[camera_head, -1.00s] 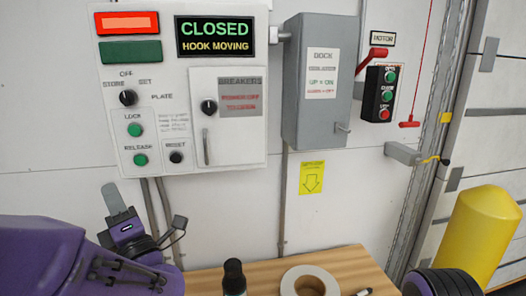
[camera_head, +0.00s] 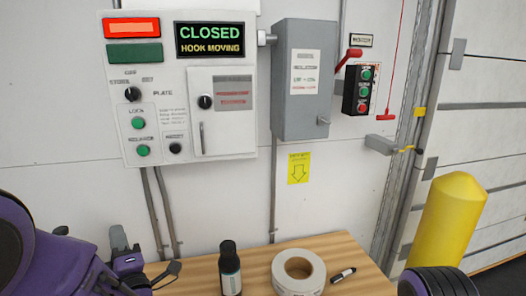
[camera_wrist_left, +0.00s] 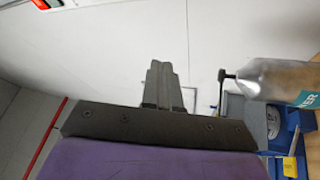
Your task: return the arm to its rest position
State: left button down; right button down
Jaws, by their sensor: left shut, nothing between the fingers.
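My left arm comes in from the lower left of the head view. Its gripper (camera_head: 120,243) is low, in front of the wall below the control panel (camera_head: 184,85) and left of the wooden table (camera_head: 200,268). The left wrist view shows its fingers (camera_wrist_left: 160,82) shut together with nothing between them. Part of my right arm shows at the bottom right of the head view; its gripper is out of sight.
A grey switch box (camera_head: 304,120) and a button box (camera_head: 361,90) are on the wall. A yellow bollard (camera_head: 447,222) stands at the right.

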pick_arm(q)
jog(key=s+f+m+g+h, duration=0.3)
jog(key=s+f+m, duration=0.15)
jog(key=f, duration=0.85)
jog(key=s+f+m+g+h, duration=0.25)
jog(key=f+m+h, duration=0.2)
jog(key=f, duration=0.75)
jog(key=s+d+f+m+g+h+b, duration=0.1)
jog(key=s+f+m+g, duration=0.5)
jog(key=s+f, duration=1.4)
jog(key=s+g+h+b, duration=0.1)
jog(key=s+g, duration=0.1)
jog(key=s, duration=0.2)
jog(key=shift+d+b, duration=0.15)
jog(key=shift+b, duration=0.2)
jog(key=shift+w+g, duration=0.1)
jog(key=shift+g, duration=0.15)
